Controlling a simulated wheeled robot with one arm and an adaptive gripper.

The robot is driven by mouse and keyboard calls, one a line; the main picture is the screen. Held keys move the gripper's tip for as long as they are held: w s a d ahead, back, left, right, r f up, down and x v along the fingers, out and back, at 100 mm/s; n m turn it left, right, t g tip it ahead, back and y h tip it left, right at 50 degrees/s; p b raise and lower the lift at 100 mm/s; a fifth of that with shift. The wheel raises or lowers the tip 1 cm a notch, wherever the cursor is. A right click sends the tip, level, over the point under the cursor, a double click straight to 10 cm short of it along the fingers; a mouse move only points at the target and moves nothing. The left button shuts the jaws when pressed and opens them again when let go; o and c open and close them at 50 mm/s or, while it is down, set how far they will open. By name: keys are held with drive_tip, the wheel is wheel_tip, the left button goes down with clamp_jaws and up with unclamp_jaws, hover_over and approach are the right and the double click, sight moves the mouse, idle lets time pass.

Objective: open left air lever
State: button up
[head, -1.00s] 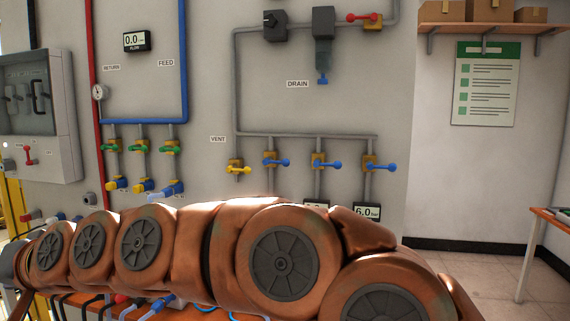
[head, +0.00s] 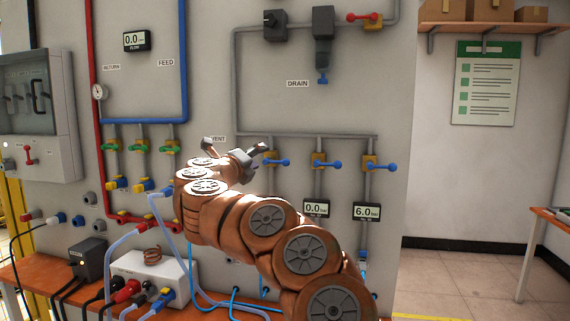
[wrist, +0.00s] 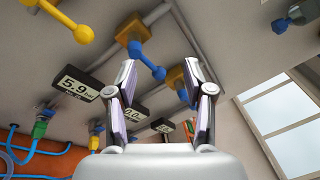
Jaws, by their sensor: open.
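The left air lever, a blue handle (head: 279,162) on a yellow valve body, is on the leftmost pipe with a blue lever below the grey manifold. In the head view it sits just right of my gripper (head: 236,147), whose fingers are spread. In the wrist view the left blue lever (wrist: 147,59) shows between my open fingers (wrist: 160,74), beyond their tips. No contact shows, and the gap is hard to judge. The middle blue lever (head: 328,164) and right blue lever (head: 381,166) are further right. My gripper hides the yellow vent lever in the head view.
The yellow vent lever (wrist: 71,24) is at upper left in the wrist view, near a 5.9 bar display (wrist: 77,88). Below my arm in the head view, an orange bench (head: 63,280) holds a white box (head: 128,266) with cables and a copper coil.

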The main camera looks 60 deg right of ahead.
sight(283, 163)
drive_tip(key=shift+s+d+f+m+g+y+p, duration=0.1)
drive_tip(key=shift+s+d+f+m+g+p, duration=0.3)
drive_tip(key=shift+d, duration=1.25)
drive_tip(key=shift+s+d+f+m+g+y+p, duration=0.15)
drive_tip(key=shift+s+d+f+g+p, duration=0.35)
drive_tip(key=shift+d, duration=1.2)
drive_tip(key=shift+s+d+f+m+g+y+p, duration=0.1)
drive_tip(key=shift+s+d+f+m+g+p, duration=0.35)
drive_tip(key=shift+d, duration=1.2)
drive_tip(key=shift+c, duration=0.2)
clamp_jaws()
